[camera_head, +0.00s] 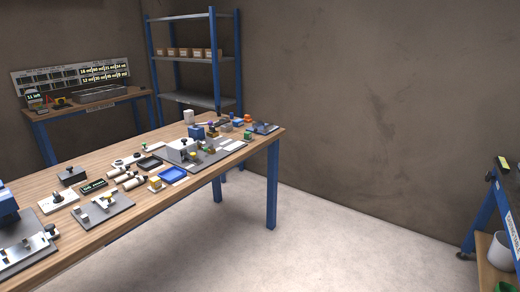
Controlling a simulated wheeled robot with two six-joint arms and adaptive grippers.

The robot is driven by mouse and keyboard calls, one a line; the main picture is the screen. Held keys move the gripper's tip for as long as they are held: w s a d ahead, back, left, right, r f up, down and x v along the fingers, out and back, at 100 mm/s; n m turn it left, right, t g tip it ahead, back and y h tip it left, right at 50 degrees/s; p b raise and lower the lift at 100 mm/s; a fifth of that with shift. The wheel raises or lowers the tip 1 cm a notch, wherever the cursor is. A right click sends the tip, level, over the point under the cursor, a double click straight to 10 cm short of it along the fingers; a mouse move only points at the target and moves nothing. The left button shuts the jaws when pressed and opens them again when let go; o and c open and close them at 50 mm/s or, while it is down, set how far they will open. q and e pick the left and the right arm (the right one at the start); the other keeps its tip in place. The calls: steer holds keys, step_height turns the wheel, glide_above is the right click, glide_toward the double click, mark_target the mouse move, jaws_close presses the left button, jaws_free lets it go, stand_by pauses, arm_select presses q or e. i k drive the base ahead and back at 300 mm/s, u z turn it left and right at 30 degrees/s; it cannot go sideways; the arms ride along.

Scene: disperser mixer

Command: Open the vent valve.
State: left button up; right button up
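No vent valve can be told for sure among the small fittings on the long wooden workbench (262,139). Several parts with knobs stand on it, too small to read. They include a white plate with a dark knob (59,198), a grey plate with metal fittings (103,210) and a metal box unit (181,150) on a grey base. A blue machine part (8,205) and a metal plate with a clamp-like fitting (30,252) are cut by the left edge. Neither of my grippers is in view.
A blue-framed shelf (194,58) with small boxes stands at the back. A second bench (92,105) with a grey tray is behind on the left. A blue rack (490,215) with a white bucket (502,250) is at the right edge. The floor (330,240) between is clear.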

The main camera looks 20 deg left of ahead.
mark_target(210, 147)
steer(key=z, duration=0.55)
steer(key=i, duration=2.1)
steer(key=u, duration=0.45)
